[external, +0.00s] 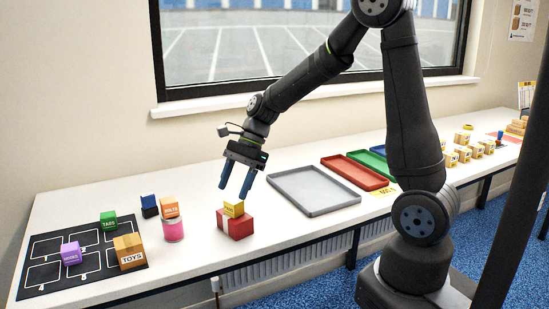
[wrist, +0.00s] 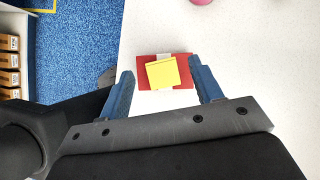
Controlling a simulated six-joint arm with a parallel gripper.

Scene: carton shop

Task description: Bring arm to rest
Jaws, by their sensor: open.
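My gripper (external: 237,179) is open and empty, its two blue fingers pointing down above the white table. In the external view it hangs above a small yellow carton (external: 234,208) that sits on a red box (external: 236,224). In the wrist view the yellow carton (wrist: 163,72) and red box (wrist: 180,84) show between and beyond the fingertips, apart from them. My arm reaches left from its base, with the elbow high in front of the window.
A black marked mat (external: 92,237) holds purple, green and orange boxes at the left. Grey (external: 312,211), red (external: 383,184) and green trays lie right. Several cartons stand far right.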

